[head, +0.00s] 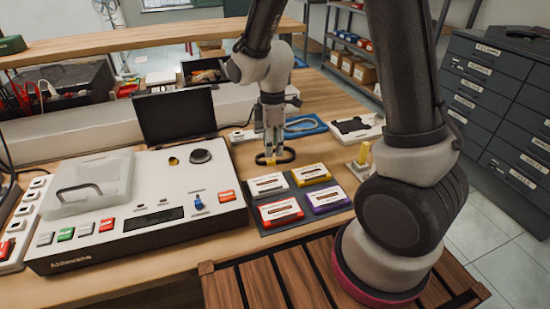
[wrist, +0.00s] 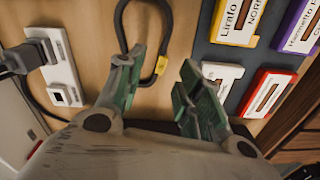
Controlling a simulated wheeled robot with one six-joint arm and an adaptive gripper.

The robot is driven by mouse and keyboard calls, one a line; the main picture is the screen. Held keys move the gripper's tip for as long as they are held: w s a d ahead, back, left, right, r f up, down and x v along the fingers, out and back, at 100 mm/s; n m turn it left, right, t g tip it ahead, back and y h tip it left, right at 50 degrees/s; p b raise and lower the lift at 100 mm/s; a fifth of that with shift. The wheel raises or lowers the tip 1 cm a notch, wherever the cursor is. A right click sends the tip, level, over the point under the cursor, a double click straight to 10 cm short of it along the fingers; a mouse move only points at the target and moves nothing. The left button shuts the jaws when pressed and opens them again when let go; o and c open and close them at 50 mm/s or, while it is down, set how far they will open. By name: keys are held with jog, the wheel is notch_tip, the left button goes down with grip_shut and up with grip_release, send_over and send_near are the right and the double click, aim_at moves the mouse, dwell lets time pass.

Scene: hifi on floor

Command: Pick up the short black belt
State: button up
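The short black belt (head: 289,156) is a small dark loop with a yellow mark, lying on the wooden bench behind the cartridges. In the wrist view the belt (wrist: 167,22) runs up from between the fingers, and its yellow mark lies in the gap near the right finger. My gripper (head: 271,152) points down over the belt. In the wrist view the gripper (wrist: 162,63) is open, its green-grey fingers apart on either side of the loop's near end. Nothing is held. I cannot tell how high the fingertips are above the bench.
A dark mat (head: 304,190) with several coloured cartridges lies just in front. The white console (head: 150,200) and black screen (head: 176,117) stand left. A blue tray (head: 318,122) and a white tray (head: 345,136) lie behind. A white socket strip (wrist: 62,62) is left of my fingers.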

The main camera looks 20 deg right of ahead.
notch_tip(320, 180, down, 5)
jog(key=shift+s+a+r, duration=0.1)
jog(key=shift+s, duration=0.05)
grip_shut()
